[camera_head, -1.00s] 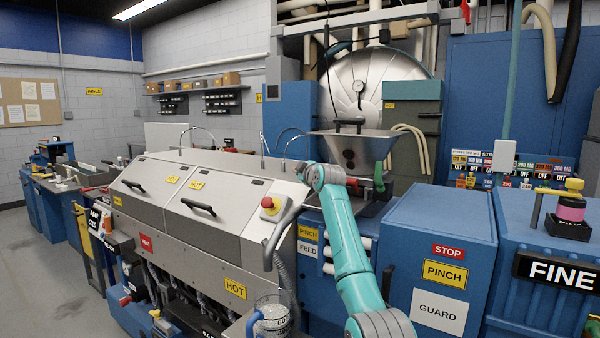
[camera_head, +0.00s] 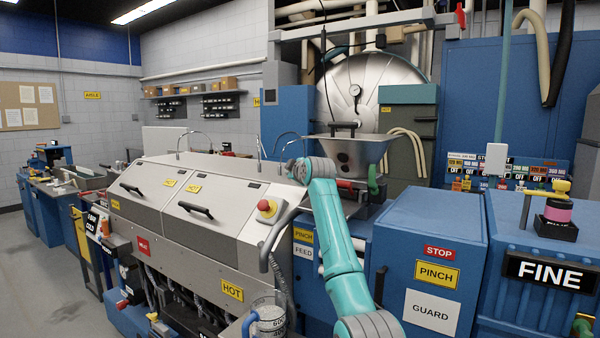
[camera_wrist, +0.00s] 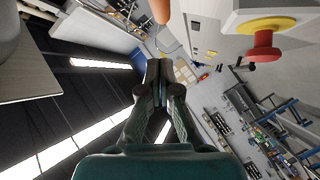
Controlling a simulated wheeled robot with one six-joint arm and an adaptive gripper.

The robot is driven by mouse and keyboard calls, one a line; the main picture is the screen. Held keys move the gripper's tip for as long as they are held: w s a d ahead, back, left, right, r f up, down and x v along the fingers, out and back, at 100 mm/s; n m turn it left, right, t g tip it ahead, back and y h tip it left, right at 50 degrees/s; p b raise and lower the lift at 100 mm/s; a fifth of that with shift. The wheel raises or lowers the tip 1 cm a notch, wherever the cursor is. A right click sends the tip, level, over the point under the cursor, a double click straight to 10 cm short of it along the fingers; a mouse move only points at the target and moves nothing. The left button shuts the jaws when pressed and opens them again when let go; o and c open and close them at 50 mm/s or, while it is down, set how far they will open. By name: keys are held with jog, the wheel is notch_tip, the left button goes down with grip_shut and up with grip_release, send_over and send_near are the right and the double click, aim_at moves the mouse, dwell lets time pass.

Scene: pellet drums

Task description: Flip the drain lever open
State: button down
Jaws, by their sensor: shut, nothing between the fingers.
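I cannot single out the drain lever with certainty. A small yellow-topped fitting (camera_head: 154,314) shows low at the front of the machine. My gripper (camera_wrist: 158,64) is shut and empty in the wrist view, its fingertips together. In the head view I cannot make out the fingers. An orange-tan rounded end (camera_wrist: 162,10) shows just beyond the fingertips at the top of the wrist view; I cannot tell whether it touches them.
A red stop button (camera_head: 267,206) on a yellow base sits on the machine near my arm; it also shows in the wrist view (camera_wrist: 264,48). The steel machine covers (camera_head: 200,205) fill the left. The blue guard cabinet (camera_head: 425,240) stands right. Floor (camera_head: 40,270) is open at left.

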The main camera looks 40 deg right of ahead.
jog(key=v, duration=0.8)
jog(key=shift+a+r, duration=0.2)
jog(key=shift+r, duration=0.1)
jog(key=shift+s, duration=0.1)
